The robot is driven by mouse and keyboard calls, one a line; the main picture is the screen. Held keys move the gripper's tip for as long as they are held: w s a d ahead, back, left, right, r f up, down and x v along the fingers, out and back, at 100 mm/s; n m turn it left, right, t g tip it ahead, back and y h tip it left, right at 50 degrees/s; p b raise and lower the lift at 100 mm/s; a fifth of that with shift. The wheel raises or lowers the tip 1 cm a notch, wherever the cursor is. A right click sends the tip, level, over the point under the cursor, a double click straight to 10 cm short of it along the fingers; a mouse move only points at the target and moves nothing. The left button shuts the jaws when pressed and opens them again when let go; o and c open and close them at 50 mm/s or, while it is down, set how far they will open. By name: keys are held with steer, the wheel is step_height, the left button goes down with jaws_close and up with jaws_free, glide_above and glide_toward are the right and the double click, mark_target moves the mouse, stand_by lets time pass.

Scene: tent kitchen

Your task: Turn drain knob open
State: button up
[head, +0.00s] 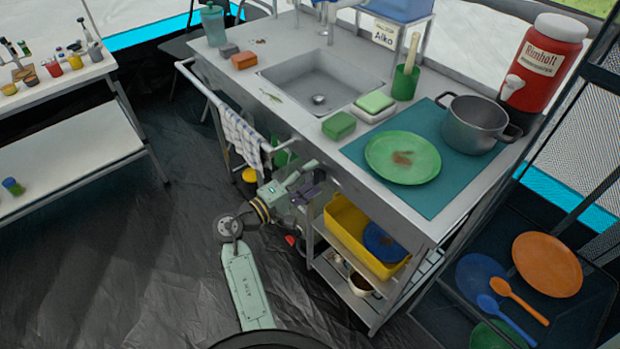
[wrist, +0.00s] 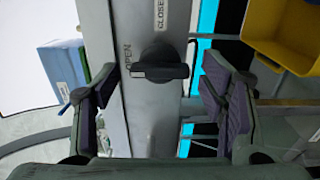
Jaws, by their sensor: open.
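The black drain knob (wrist: 160,66) is in the wrist view on a grey panel, with the word OPEN to its left and CLOSED above it. Its bar lies about level across the picture. In the head view, my gripper (head: 305,192) is low at the front of the sink counter, below the basin (head: 318,85). The knob cannot be made out there.
A striped towel (head: 242,137) hangs on the front rail left of my gripper. A yellow tub (head: 352,237) sits on the shelf to the right and also shows in the wrist view (wrist: 262,35). Dark floor is free at the left.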

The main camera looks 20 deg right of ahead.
steer(key=v, duration=1.2)
